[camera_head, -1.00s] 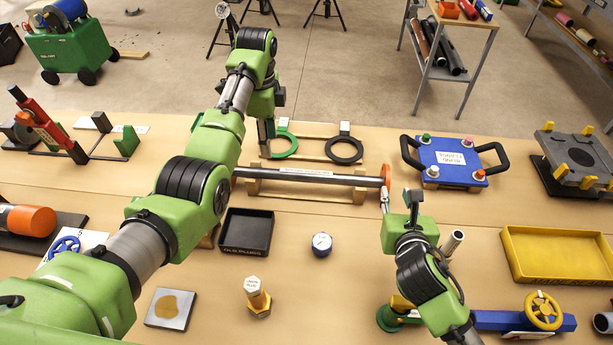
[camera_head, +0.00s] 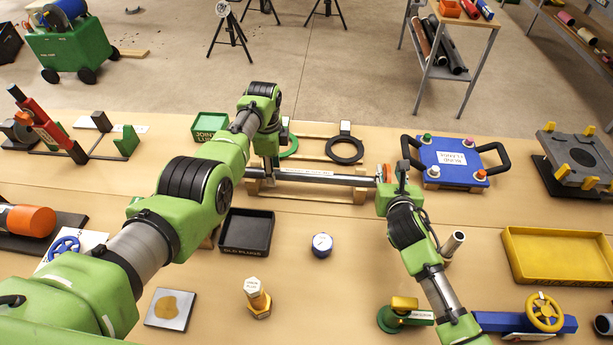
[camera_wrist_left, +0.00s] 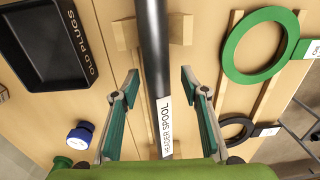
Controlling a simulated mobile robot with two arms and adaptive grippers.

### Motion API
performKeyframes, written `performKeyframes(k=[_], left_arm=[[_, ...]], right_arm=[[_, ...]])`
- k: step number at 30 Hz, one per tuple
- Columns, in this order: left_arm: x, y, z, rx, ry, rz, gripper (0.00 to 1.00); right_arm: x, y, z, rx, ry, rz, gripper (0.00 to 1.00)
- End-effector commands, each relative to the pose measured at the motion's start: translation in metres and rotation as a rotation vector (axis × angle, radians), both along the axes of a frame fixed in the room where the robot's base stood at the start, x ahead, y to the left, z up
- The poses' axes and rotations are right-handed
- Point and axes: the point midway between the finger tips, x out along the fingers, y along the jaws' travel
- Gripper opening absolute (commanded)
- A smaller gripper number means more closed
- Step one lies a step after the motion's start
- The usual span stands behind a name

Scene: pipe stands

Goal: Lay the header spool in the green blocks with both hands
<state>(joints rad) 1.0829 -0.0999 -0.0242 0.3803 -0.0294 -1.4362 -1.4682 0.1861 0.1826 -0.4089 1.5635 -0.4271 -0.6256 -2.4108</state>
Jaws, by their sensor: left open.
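The header spool (camera_head: 330,178) is a long dark grey pipe with a white label and an orange end (camera_head: 387,172) at its right. It lies across wooden supports (camera_head: 360,194) on the table. My left gripper (camera_head: 267,168) is over its left part. In the left wrist view its open fingers (camera_wrist_left: 159,78) stand on either side of the spool (camera_wrist_left: 154,45), apart from it. My right gripper (camera_head: 391,180) is at the orange end and partly covers it; whether its fingers are closed is hidden. A green block (camera_head: 127,141) stands at the far left.
Behind the spool lie a green ring (camera_head: 290,147) and a black ring (camera_head: 345,149).

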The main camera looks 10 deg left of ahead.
Motion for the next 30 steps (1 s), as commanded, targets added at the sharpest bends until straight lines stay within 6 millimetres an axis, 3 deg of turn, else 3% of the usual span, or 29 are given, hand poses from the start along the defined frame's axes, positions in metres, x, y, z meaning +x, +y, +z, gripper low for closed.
performKeyframes(k=[6,18,21,23,30], left_arm=[[-0.001,0.000,-0.012,0.000,0.001,0.000,0.41],[-0.001,0.000,-0.014,-0.001,0.001,0.000,0.41],[-0.001,0.000,-0.014,-0.001,0.001,0.000,0.15],[-0.001,0.000,-0.014,-0.001,0.001,0.000,0.00],[-0.001,0.000,-0.014,-0.001,0.001,0.000,0.00]], right_arm=[[0.010,0.001,-0.004,0.000,0.000,0.001,0.28],[0.013,0.001,-0.005,0.001,-0.001,0.002,0.28],[0.013,0.001,-0.005,0.000,-0.001,0.001,0.02],[0.013,0.001,-0.005,0.001,-0.001,0.002,0.00],[0.013,0.001,-0.005,0.001,-0.001,0.002,0.00]])
